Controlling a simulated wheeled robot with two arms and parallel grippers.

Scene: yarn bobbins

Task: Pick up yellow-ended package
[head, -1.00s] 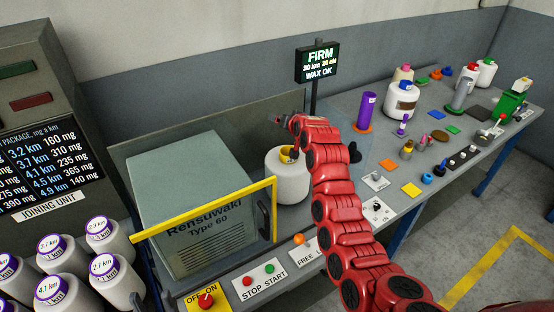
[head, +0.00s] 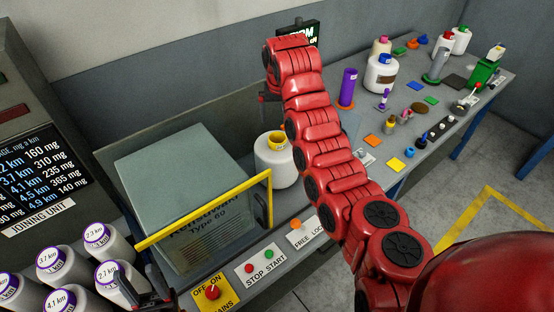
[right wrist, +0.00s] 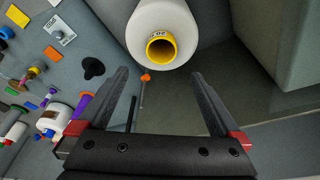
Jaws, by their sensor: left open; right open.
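The yellow-ended package (head: 272,166) is a white bobbin with a yellow ring on its upper end. It stands upright on the bench, right of the Rensuwaki box. In the right wrist view the package (right wrist: 160,22) is at the top centre, its yellow end facing the camera. My right gripper (right wrist: 158,78) is open and empty, its fingers apart from the package. In the head view it is mostly hidden by its own red arm, above the package. My left gripper (head: 150,288) is open at the lower left, beside the purple-ringed bobbins.
The Rensuwaki box (head: 180,185) with a yellow-framed guard (head: 205,208) stands left of the package. Behind is a display (head: 312,30) on a post. A purple cone (head: 348,86) and other bobbins crowd the right. Purple-ringed bobbins (head: 62,268) fill the lower left.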

